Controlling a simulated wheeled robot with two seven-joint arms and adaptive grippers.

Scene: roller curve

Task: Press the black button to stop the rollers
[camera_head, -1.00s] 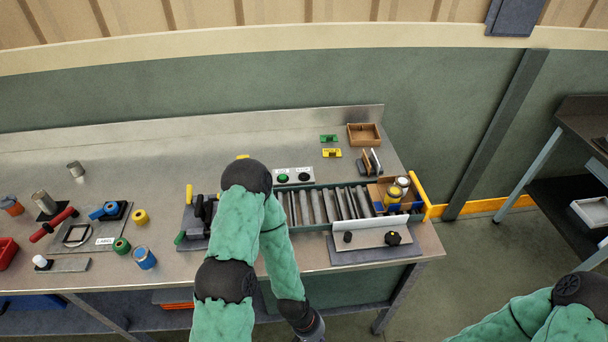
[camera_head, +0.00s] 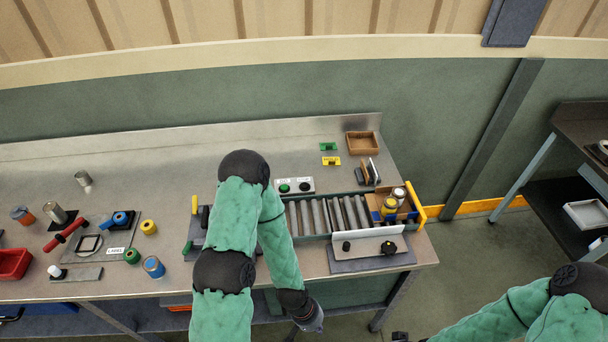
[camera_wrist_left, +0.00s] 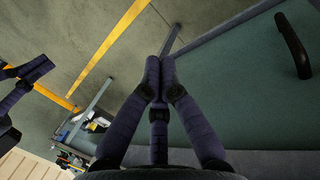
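A white control plate (camera_head: 294,180) lies on the bench behind the rollers. It carries a green button (camera_head: 284,188) on the left and the black button (camera_head: 304,187) on the right. The roller curve (camera_head: 325,214) runs to the right of my left arm. My left gripper (camera_head: 312,322) hangs in front of the bench edge, low and well apart from the button. In the left wrist view its fingers (camera_wrist_left: 159,75) are together and empty. My right gripper shows at the left of that view (camera_wrist_left: 40,68); its finger gap is unclear.
A wooden tray with yellow-and-white items (camera_head: 391,204) sits at the right end of the rollers, beside a yellow bar (camera_head: 418,205). A front panel with black knobs (camera_head: 369,245) stands before the rollers. Bench space behind the control plate is clear.

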